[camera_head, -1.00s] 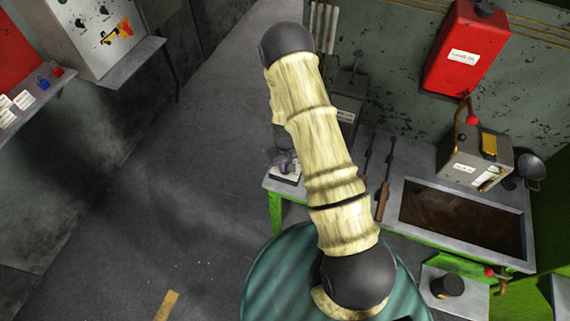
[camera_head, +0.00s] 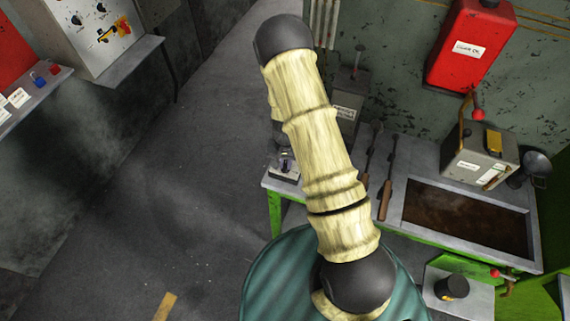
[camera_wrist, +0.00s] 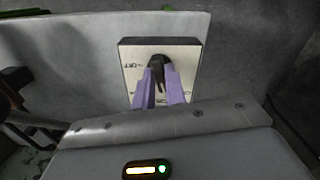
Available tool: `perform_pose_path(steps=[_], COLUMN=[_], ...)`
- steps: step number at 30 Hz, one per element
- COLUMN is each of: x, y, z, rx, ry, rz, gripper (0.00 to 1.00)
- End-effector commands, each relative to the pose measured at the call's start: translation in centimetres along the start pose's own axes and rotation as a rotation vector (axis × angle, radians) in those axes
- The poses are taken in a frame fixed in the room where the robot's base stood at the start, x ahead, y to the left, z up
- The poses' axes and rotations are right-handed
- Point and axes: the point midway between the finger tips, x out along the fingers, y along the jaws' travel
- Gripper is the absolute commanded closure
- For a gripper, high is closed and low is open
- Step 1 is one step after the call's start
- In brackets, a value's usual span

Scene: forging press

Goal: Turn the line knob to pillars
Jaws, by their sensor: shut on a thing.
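The line knob (camera_wrist: 157,65) is black, on a pale plate (camera_wrist: 187,58) with small dark lettering that is only partly legible in the wrist view. My gripper (camera_wrist: 159,80) has purple fingers on either side of the knob's handle and is shut on it. The fingers cover part of the plate's lower markings, and I cannot tell for sure which mark the knob points to. In the head view the plate (camera_head: 283,178) sits at the left corner of the bench, under my gripper (camera_head: 287,160), with the knob mostly hidden.
The green-framed bench (camera_head: 410,167) holds long-handled tools (camera_head: 386,190), a dark-filled trough (camera_head: 465,218) and a grey control box (camera_head: 478,162). A red tank (camera_head: 470,45) hangs on the wall. Open floor (camera_head: 170,190) lies to the left.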

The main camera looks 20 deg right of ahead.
Motion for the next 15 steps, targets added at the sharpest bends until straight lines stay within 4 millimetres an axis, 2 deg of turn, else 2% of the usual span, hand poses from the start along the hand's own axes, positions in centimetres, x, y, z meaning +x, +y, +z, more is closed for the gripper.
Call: perform_pose_path(steps=[15], x=[0.01], y=[-0.07], z=[-0.08], rx=[0.489], ry=[0.003], rz=[-0.001], gripper=[1.0])
